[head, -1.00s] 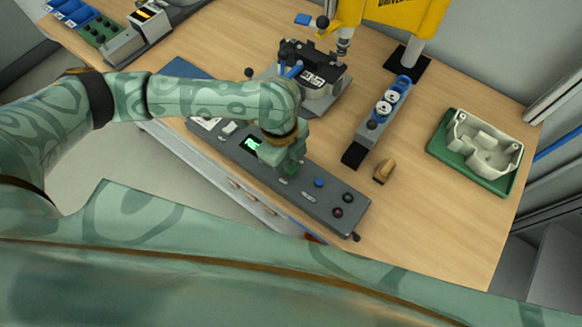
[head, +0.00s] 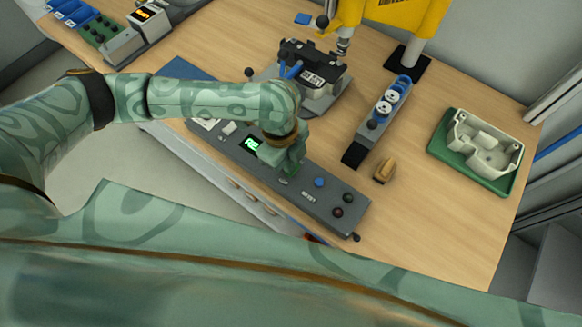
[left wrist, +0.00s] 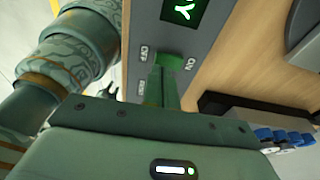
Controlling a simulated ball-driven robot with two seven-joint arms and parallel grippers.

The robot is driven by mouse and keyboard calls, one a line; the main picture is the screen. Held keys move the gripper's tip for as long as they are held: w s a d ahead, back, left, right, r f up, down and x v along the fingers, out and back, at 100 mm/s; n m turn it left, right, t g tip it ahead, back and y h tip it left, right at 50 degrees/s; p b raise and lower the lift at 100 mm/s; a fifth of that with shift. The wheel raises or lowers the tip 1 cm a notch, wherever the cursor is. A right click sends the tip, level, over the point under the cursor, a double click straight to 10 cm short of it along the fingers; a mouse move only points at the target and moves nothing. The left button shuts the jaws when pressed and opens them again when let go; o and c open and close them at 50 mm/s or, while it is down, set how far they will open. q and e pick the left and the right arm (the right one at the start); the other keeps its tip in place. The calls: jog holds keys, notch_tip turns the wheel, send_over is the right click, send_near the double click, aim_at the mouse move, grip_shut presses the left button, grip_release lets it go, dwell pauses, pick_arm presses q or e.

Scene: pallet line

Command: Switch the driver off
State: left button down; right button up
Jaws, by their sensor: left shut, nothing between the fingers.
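The yellow driver stand (head: 408,16) stands at the back of the bench. The grey control panel (head: 325,207) lies along the front edge, with a lit green display (head: 251,143), a blue button (head: 319,182) and dark knobs. My left gripper (head: 288,168) is shut and empty, fingers down at the panel just right of the display. In the left wrist view, the fingertips (left wrist: 168,66) lie between small labels, one reading ON. They hide the control beneath; I cannot tell whether they touch it. The display (left wrist: 185,10) shows a Y there. My right gripper is out of view.
A black fixture (head: 313,72) stands behind the panel. A grey rail with blue and white parts (head: 384,112) and a tan block (head: 384,169) are to its right. A white housing sits on a green tray (head: 445,158). Bare wood lies between rail and tray.

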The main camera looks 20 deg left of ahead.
pick_arm(q)
jog(key=shift+f, duration=0.6)
dwell(0.3)
notch_tip(320, 180, up, 7)
jog(key=p, duration=0.8)
jog(key=shift+p, duration=0.4)
